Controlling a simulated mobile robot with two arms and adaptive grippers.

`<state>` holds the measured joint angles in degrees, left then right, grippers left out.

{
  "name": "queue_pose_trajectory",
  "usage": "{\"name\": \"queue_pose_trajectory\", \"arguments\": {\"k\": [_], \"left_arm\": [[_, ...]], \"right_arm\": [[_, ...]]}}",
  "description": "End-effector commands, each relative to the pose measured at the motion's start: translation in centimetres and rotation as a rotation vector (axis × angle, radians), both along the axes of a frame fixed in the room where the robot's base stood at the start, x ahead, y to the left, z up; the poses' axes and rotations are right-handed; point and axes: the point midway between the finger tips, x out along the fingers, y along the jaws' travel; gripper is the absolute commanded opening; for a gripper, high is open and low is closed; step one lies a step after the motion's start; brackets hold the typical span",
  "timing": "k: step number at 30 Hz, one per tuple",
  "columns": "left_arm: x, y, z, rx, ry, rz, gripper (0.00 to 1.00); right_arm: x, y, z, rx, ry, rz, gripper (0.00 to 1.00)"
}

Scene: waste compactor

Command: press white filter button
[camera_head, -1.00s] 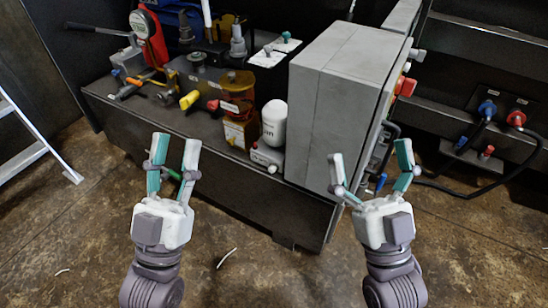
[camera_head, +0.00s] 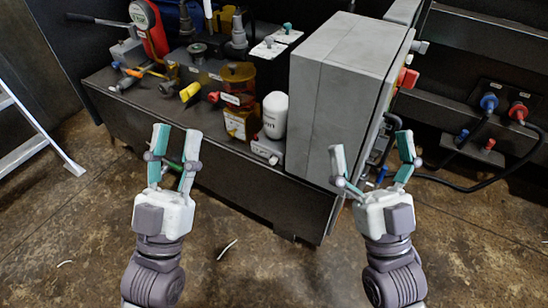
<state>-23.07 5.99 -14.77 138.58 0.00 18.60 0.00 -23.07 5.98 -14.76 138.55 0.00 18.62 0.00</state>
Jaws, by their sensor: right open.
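A small grey box (camera_head: 266,147) sits low at the front edge of the machine bench, with a small white round button (camera_head: 273,160) on its front face. A white filter canister (camera_head: 275,115) stands upright just above and behind it. My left gripper (camera_head: 176,138) is open and empty, in front of the bench and to the left of the button. My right gripper (camera_head: 371,146) is open and empty, in front of the grey cabinet and to the right of the button. Both grippers are apart from the button.
A large grey cabinet (camera_head: 335,85) with a red switch (camera_head: 407,79) stands right of the filter. The bench (camera_head: 225,165) also holds a yellow-handled valve (camera_head: 190,92) and an amber bowl (camera_head: 238,80). A ladder (camera_head: 30,145) leans at far left.

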Motion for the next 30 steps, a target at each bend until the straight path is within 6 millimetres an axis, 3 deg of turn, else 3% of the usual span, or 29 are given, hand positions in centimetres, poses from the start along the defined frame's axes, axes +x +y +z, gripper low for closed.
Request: {"name": "queue_pose_trajectory", "arguments": {"k": [11, 19, 30], "left_arm": [[0.00, -0.01, -0.01, 0.000, 0.000, 0.000, 0.40], [-0.01, -0.02, -0.01, -0.001, 0.000, -0.001, 0.00], [-0.01, -0.03, -0.01, -0.001, 0.000, -0.001, 0.00]], "right_arm": [[-0.01, 0.02, 0.00, 0.001, 0.000, 0.001, 1.00], [-0.01, 0.03, 0.01, 0.001, 0.000, 0.001, 1.00], [-0.01, 0.03, 0.01, 0.001, 0.000, 0.001, 1.00]]}}
